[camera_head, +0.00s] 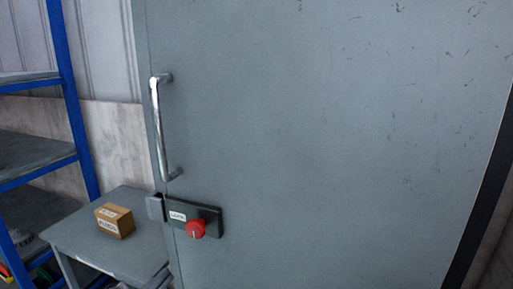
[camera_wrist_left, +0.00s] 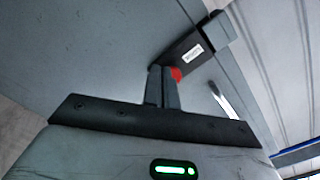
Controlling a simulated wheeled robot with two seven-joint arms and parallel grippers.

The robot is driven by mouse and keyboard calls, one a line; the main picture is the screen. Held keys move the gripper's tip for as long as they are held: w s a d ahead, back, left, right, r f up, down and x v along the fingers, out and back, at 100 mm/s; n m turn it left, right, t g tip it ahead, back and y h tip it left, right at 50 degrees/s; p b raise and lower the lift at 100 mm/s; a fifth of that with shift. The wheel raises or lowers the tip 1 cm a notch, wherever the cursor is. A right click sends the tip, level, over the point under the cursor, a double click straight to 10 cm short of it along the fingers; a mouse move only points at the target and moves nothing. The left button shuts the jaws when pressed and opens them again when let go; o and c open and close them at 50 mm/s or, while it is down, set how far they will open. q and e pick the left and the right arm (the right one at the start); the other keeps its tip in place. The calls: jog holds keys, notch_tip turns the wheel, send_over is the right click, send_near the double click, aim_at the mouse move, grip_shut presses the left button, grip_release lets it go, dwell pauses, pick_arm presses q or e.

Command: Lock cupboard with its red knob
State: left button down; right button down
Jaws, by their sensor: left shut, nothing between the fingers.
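The grey cupboard door (camera_head: 330,130) fills most of the head view and looks closed. Its red knob (camera_head: 196,229) sits on a dark lock plate (camera_head: 212,216) with a white label, low near the door's left edge. A light mark on the knob points roughly down. In the left wrist view my left gripper (camera_wrist_left: 163,72) is shut and empty, its fingertips beside the red knob (camera_wrist_left: 177,74) and partly covering it. I cannot tell whether they touch. The lock plate (camera_wrist_left: 188,55) shows behind. My right gripper is in neither view.
A chrome handle (camera_head: 158,125) stands out from the door above the lock. A grey table (camera_head: 75,233) at the left carries a small cardboard box (camera_head: 115,220). A blue-framed shelf (camera_head: 72,95) stands at the far left.

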aim_at(197, 226)
pick_arm(q)
jog(key=w+d+r+m, duration=0.1)
jog(key=w+d+r, duration=0.1)
jog(key=w, duration=0.5)
jog(key=shift+w, duration=0.15)
jog(key=shift+d+r, duration=0.1)
jog(key=shift+d+r+p, duration=0.15)
jog(key=shift+r+p, duration=0.1)
jog(key=shift+p, duration=0.2)
dwell(0.4)
dwell(0.5)
